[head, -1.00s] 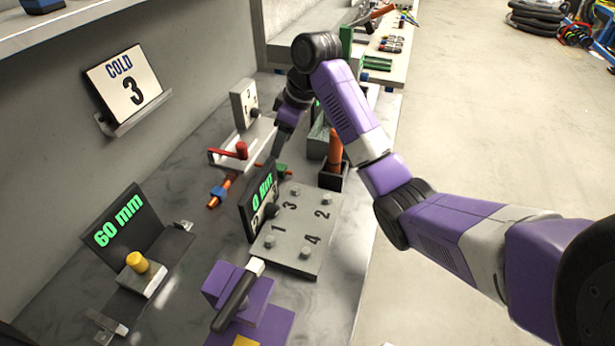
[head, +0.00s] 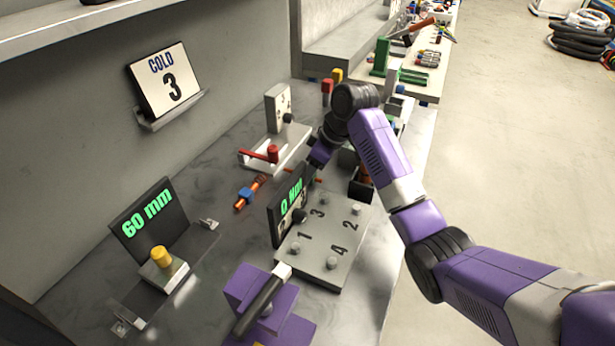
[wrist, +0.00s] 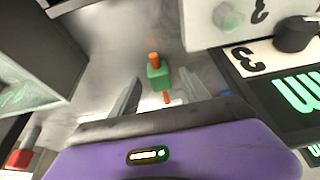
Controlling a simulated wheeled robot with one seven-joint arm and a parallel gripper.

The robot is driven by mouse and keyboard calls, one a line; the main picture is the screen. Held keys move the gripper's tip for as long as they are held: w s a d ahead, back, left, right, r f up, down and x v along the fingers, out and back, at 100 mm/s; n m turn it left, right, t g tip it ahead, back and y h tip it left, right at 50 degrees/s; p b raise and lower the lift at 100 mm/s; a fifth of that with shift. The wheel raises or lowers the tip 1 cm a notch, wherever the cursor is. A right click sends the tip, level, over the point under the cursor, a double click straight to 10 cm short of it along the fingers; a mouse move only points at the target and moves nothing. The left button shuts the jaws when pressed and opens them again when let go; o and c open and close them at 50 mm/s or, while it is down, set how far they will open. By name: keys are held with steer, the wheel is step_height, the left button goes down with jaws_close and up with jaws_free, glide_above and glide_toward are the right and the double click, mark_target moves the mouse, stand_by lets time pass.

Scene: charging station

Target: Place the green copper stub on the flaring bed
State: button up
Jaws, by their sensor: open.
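The green copper stub (wrist: 158,76), a copper rod with a green block around it, lies on the bench in the wrist view. My gripper (wrist: 157,84) is open, one finger on either side of it; I cannot tell whether they touch it. In the head view my gripper is mostly hidden behind my arm and the "0 mm" panel (head: 291,206); only a small orange end (head: 318,180) shows there. I cannot tell for certain which fixture is the flaring bed; a grey plate numbered 1 to 4 (head: 327,243) stands in front of the panel.
A blue-banded copper stub (head: 250,191) lies to the left. A white fixture with a red handle (head: 268,155) stands behind it. The "60 mm" stand (head: 150,222) and a purple lever device (head: 262,300) are nearer. A dark holder (head: 361,188) stands close on the right.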

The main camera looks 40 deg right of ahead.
steer(key=shift+w+f, duration=0.1)
steer(key=shift+f, duration=0.05)
jaws_close()
stand_by(0.4)
